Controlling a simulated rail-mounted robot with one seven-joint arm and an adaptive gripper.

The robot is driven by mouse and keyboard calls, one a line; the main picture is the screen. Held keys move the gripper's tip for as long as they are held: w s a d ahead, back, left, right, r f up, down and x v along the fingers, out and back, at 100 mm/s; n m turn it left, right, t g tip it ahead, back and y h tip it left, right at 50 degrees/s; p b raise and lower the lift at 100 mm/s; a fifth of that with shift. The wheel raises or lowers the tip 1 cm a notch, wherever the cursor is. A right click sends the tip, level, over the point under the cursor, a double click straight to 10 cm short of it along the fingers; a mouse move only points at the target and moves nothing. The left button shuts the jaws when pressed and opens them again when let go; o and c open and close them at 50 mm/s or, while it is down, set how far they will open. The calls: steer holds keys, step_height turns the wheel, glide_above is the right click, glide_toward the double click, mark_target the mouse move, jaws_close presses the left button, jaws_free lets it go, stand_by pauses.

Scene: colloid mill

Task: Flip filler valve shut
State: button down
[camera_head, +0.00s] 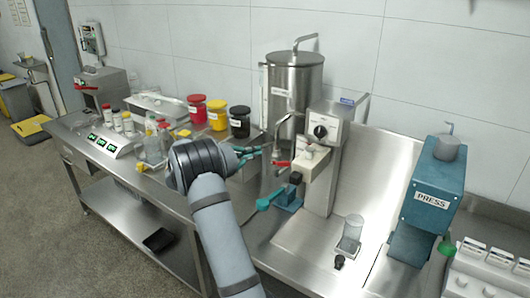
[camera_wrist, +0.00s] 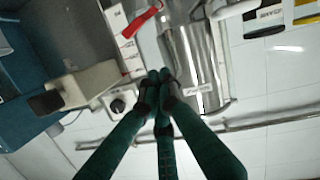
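The filler is a tall steel tank (camera_head: 293,92) with a lid handle, standing behind a control box with a black knob (camera_head: 320,131). A small red lever (camera_head: 281,163) sits low on a bent pipe in front of the tank. In the wrist view the red lever (camera_wrist: 141,22) shows at the top, beside the tank (camera_wrist: 192,50). My gripper (camera_head: 252,152) has teal fingers and is just left of the red lever, apparently apart from it. In the wrist view its fingertips (camera_wrist: 160,88) come together with nothing visible between them. The lever's pivot is unclear.
Red, yellow and black jars (camera_head: 218,114) stand left of my gripper. A beige block (camera_head: 304,163) and a teal-handled part (camera_head: 270,200) are to the right and below. A glass beaker (camera_head: 350,230) and the blue press (camera_head: 430,190) stand farther right.

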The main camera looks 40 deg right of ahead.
steer(key=d, duration=0.1)
steer(key=p, duration=0.3)
glide_above(284, 164)
steer(key=w+a, duration=0.3)
steer(key=f, duration=0.2)
steer(key=shift+s+d+f+p, duration=0.1)
steer(key=shift+s+f+p, duration=0.2)
steer(key=shift+f, duration=0.35)
steer(key=shift+s+d+f+p, duration=0.15)
steer(key=shift+s+f+p, duration=0.1)
steer(key=shift+f, duration=0.35)
steer(key=shift+s+d+f+p, duration=0.1)
steer(key=shift+s+f+p, duration=0.2)
steer(key=shift+f, duration=0.35)
